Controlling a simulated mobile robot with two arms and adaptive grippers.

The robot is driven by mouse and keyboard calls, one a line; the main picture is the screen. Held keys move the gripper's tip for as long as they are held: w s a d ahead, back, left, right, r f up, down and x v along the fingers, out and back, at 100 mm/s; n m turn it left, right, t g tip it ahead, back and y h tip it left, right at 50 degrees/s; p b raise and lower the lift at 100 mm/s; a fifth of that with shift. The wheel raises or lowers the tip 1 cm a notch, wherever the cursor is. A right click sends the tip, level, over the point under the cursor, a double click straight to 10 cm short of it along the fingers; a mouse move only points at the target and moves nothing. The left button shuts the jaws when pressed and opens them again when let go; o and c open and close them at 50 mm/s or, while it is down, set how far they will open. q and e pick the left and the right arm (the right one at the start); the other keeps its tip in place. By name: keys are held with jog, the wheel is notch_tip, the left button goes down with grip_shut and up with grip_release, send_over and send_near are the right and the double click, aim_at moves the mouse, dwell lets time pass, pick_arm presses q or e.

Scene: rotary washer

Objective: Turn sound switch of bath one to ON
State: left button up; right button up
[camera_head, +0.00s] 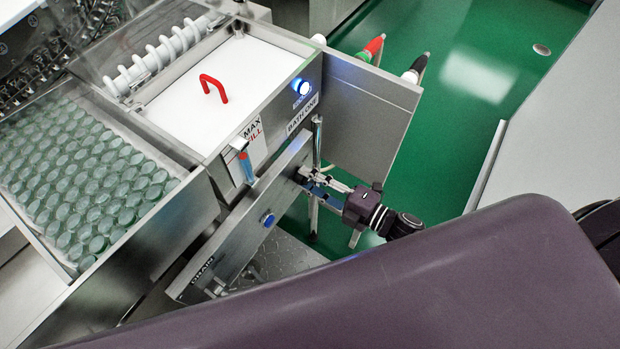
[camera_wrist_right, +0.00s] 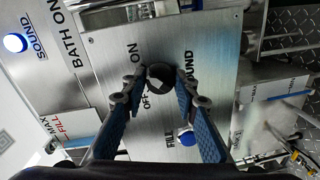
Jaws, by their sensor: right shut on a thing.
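The sound switch is a black rotary knob (camera_wrist_right: 159,76) on a steel panel (camera_wrist_right: 205,35), with ON and OFF printed beside it and a partly hidden label ending in "UND". My right gripper (camera_head: 309,178) reaches the panel's upper right part in the head view. In the wrist view its two blue-padded fingers close on the knob from both sides. In the head view the fingers mostly hide the knob. I cannot tell which mark the knob points to. My left gripper is not in view.
Bath one has a white lid with a red handle (camera_head: 214,87) and a lit blue SOUND light (camera_head: 301,87). A blue FILL button (camera_head: 267,219) sits lower on the switch panel. A tray of many glass vials (camera_head: 80,180) stands left. Green floor (camera_head: 470,80) is open behind.

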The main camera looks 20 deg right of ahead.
jog(key=o, duration=1.2)
jog(key=shift+c, duration=0.2)
jog(key=v, duration=1.2)
